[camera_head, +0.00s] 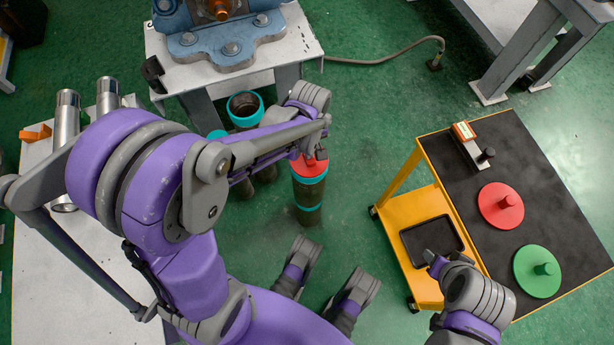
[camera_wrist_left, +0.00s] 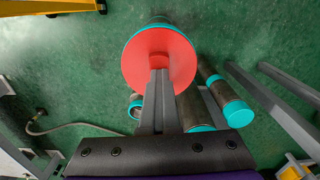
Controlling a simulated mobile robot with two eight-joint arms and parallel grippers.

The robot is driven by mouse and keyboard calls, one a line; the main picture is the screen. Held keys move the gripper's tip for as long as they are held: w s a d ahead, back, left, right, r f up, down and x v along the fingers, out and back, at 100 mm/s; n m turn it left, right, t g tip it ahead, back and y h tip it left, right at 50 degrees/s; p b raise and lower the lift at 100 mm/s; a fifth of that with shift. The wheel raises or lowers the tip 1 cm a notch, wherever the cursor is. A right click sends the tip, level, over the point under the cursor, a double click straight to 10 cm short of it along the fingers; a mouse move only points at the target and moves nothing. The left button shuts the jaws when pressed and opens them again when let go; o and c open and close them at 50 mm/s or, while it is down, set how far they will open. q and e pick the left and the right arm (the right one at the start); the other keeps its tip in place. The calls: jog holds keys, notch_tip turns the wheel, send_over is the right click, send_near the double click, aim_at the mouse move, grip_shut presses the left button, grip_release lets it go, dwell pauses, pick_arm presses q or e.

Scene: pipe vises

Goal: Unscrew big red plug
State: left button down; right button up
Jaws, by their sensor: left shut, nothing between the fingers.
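A red plug (camera_head: 310,168) caps the top of an upright dark pipe (camera_head: 307,191) with teal bands in the head view. In the left wrist view the red plug (camera_wrist_left: 183,62) is a wide round disc with a teal rim behind it. My left gripper (camera_wrist_left: 160,76) is shut and empty, its fingertips over the disc's middle. They hide the centre of the plug, and I cannot tell whether they touch it. In the head view my left gripper (camera_head: 311,159) is at the plug, partly hidden by its own arm. My right gripper (camera_head: 434,263) is near the yellow cart; its fingers are unclear.
The cart's black top (camera_head: 540,170) carries another red disc with a knob (camera_head: 501,205) and a green one (camera_head: 537,271). A black tray (camera_head: 432,240) sits on its lower shelf. An open teal-rimmed pipe (camera_head: 245,108) stands left of the plugged pipe. A blue vise (camera_head: 225,38) is behind.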

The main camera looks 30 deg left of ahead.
pick_arm(q)
jog(key=shift+f+n, duration=0.3)
jog(key=shift+n, duration=0.4)
jog(key=n, duration=0.6)
jog(key=shift+w+d, duration=0.1)
jog(key=n, duration=0.8)
jog(key=shift+w+d+r, duration=0.1)
jog(key=c, duration=1.5)
grip_release()
jog(key=shift+c, duration=0.2)
jog(key=o, duration=0.3)
jog(key=shift+w+r+p, duration=0.15)
jog(key=shift+r+p, duration=0.55)
jog(key=shift+r, duration=0.45)
